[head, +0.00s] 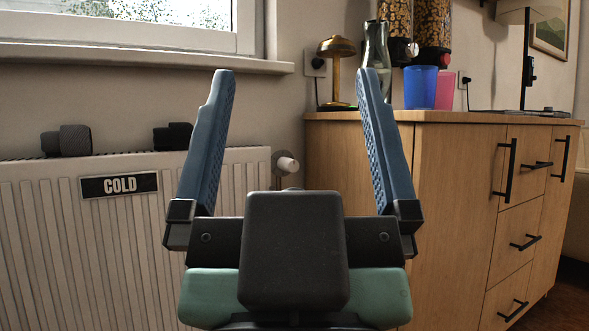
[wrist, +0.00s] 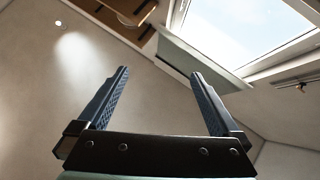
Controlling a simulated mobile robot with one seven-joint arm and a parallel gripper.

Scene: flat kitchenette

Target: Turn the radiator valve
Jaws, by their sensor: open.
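The radiator (head: 60,215) is white and ribbed, under the window at the left of the head view, with a "COLD" plate (head: 120,185) on its front. The radiator valve (head: 287,164) has a pale, whitish knob. It sticks out at the radiator's upper right end, near the wall. My gripper (head: 296,85) is open and empty, its two blue fingers pointing up. In the head view the valve shows between the fingers, nearer the left one; nothing is held. The wrist view also shows the open fingers (wrist: 160,75), with walls and window behind and no valve.
Dark rolled objects (head: 67,140) (head: 173,136) lie on the radiator top. A wooden cabinet (head: 455,190) with black handles stands at the right. It carries a brass lamp (head: 337,70), a glass vase (head: 376,60), a blue cup (head: 420,88) and a pink cup (head: 445,90).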

